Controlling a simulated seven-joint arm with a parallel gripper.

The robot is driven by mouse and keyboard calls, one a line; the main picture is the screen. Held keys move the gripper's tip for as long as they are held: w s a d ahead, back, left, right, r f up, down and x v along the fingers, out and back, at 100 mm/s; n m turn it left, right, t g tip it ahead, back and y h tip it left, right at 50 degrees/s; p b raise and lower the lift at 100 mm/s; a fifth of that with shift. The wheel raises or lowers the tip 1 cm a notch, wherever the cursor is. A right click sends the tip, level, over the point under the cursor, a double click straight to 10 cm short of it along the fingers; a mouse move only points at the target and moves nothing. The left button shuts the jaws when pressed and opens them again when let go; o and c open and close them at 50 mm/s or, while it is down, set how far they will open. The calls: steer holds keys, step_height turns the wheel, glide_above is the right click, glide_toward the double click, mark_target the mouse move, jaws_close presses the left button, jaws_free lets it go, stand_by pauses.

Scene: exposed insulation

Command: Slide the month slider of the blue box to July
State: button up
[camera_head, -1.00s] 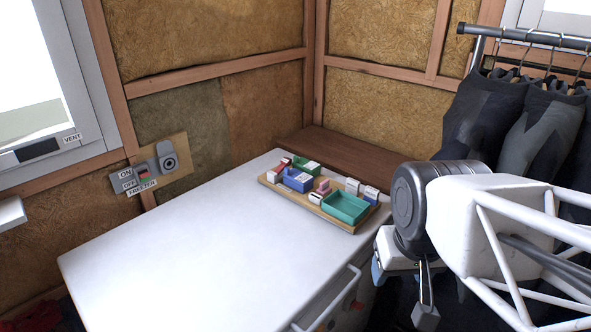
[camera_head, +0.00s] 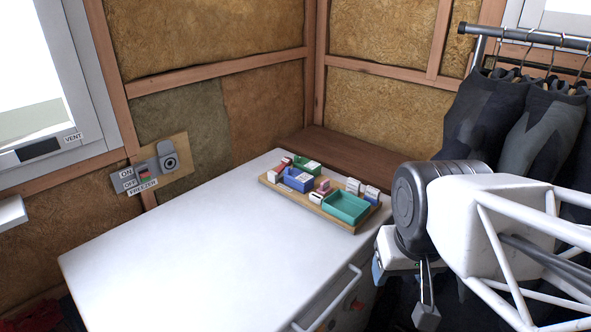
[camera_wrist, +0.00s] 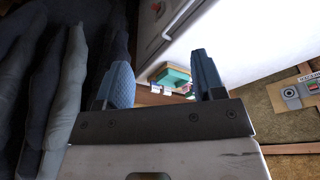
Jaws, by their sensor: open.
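The blue box (camera_head: 297,180) stands on a wooden tray (camera_head: 330,219) at the far right corner of the white chest top. White and pink or red pieces are beside it; the month slider and its lettering are too small to make out. My gripper (camera_head: 405,277) is right of the chest, apart from the tray, partly hidden behind my own arm. In the wrist view my gripper (camera_wrist: 160,82) has its two fingers spread wide, with nothing held between them. Part of the tray's contents shows beyond the fingers, upside down.
A teal open box (camera_head: 346,207) and a green box (camera_head: 307,165) share the tray. The white chest top (camera_head: 190,250) is otherwise clear. A handle (camera_head: 328,298) juts from its front. Dark clothes (camera_head: 520,120) hang at the right. A freezer switch panel (camera_head: 150,166) is on the wall.

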steer(key=shift+c, duration=0.3)
steer(key=shift+w+r, duration=0.1)
steer(key=shift+w, duration=0.1)
steer(key=c, duration=0.5)
steer(key=w, duration=0.4)
steer(key=shift+a+r, duration=0.1)
steer(key=shift+r, duration=0.3)
jaws_close()
steer(key=w+a+n+t+h, duration=0.1)
steer(key=w+a+n, duration=0.1)
steer(key=w, duration=0.8)
steer(key=w+a+n+t+h, duration=0.1)
steer(key=w+a, duration=0.2)
steer(key=w, duration=0.8)
steer(key=w+a+f+n+t, duration=0.1)
steer(key=w+a+f, duration=0.2)
steer(key=w+a, duration=0.2)
steer(key=w+a+f+n+t+y, duration=0.1)
steer(key=w+a+f+n, duration=0.1)
steer(key=w+a, duration=0.4)
steer(key=w+a+f+n, duration=0.2)
steer(key=w+a+f, duration=0.3)
steer(key=w, duration=0.8)
steer(key=shift+a+t, duration=0.25)
steer(key=shift+t, duration=0.15)
